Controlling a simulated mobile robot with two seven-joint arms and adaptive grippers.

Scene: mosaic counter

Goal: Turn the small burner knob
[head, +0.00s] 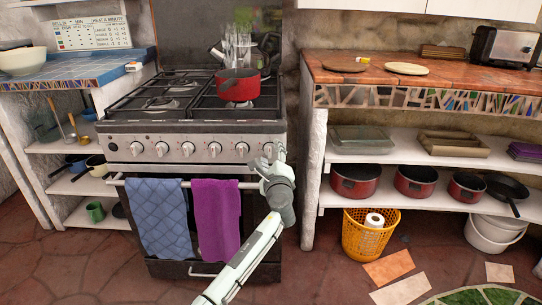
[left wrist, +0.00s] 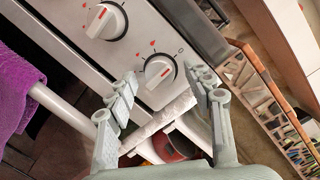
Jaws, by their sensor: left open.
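A row of several round knobs with pale grips runs along the stove's steel front panel (head: 200,148). The frames do not show which one is the small burner knob. My left gripper (head: 268,160) is at the right end of the row and partly covers the rightmost knob. In the left wrist view, the open gripper (left wrist: 162,80) has its fingers on either side of a white knob (left wrist: 158,73) with a red mark, apparently the rightmost one. Contact cannot be told. A neighbouring knob (left wrist: 105,20) is at upper left. My right gripper is not in view.
A blue towel (head: 160,218) and a purple towel (head: 217,220) hang on the oven handle below the knobs. A red pot (head: 238,86) is on the cooktop. The tiled counter (head: 440,82) and pot shelves stand right of the stove. A yellow basket (head: 365,240) is on the floor.

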